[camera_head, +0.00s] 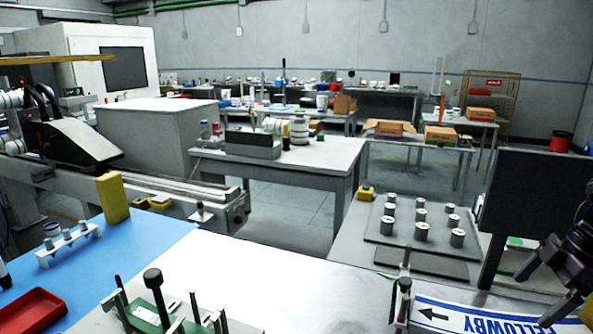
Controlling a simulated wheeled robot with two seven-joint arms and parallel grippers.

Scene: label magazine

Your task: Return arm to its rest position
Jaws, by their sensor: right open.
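My right gripper (541,292) is dark and shows at the right edge, its arm partly cut off by the frame. Its jaws are open, with nothing seen between them. It hangs over or in front of the right end of a white label strip (470,318) with blue borders, a black arrow and blue lettering. I cannot tell whether it touches the strip. My left gripper is not in view.
A dark upright panel (530,195) stands close behind the right gripper. Several metal cylinders stand on a grey plate (385,238). A green fixture (150,312) with upright posts and a red tray (32,311) are at front left. The white middle tabletop (290,280) is mostly clear.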

